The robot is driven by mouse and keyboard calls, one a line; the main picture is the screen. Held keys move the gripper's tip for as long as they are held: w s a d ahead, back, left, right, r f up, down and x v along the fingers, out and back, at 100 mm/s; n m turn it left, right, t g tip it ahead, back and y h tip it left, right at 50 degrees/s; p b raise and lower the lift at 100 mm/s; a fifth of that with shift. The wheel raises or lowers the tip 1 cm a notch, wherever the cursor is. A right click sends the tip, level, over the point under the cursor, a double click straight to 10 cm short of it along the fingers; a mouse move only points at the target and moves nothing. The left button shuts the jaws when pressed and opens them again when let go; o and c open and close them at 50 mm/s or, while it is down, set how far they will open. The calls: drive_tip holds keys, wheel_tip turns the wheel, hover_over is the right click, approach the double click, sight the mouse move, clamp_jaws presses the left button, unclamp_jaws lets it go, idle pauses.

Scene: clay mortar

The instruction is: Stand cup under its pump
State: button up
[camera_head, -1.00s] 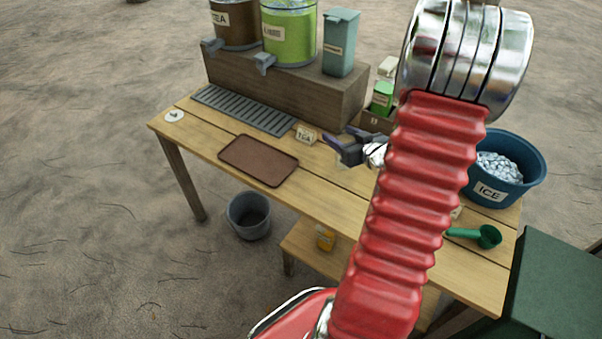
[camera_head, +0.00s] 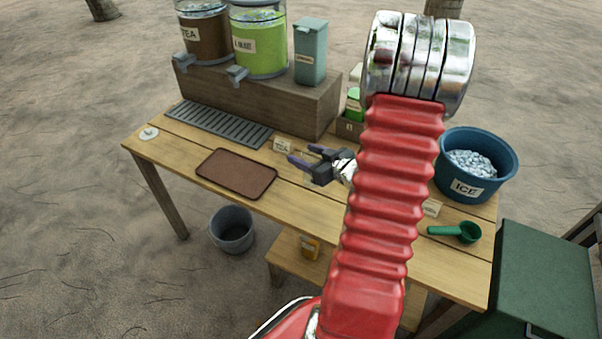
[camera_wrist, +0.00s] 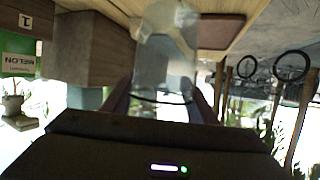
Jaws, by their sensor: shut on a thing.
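My gripper (camera_head: 303,155) is over the middle of the table, just right of the brown tray (camera_head: 236,174). In the wrist view its fingers (camera_wrist: 160,105) are shut on a clear, see-through cup (camera_wrist: 165,50). The cup is hardly visible in the head view, so its tilt is unclear. Two dispensers with grey taps stand on a wooden block at the back left: a brown one marked TEA (camera_head: 205,38) and a green one (camera_head: 258,45). The grey drip grate (camera_head: 218,124) lies before the block, apart from my gripper. I cannot tell which is the cup's pump.
A grey-green bin (camera_head: 310,52) stands on the block (camera_head: 290,103). A small label (camera_head: 283,145) stands behind my gripper. A blue ICE tub (camera_head: 476,190) and green scoop (camera_head: 455,232) are at the right. A bucket (camera_head: 232,230) is on the ground.

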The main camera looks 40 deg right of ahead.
drive_tip(key=shift+f, duration=1.4)
drive_tip(key=shift+f, duration=0.1)
drive_tip(key=shift+f, duration=1.95)
drive_tip(key=shift+f, duration=0.1)
drive_tip(key=o, duration=1)
drive_tip(key=shift+o, duration=0.2)
drive_tip(key=v, duration=1.2)
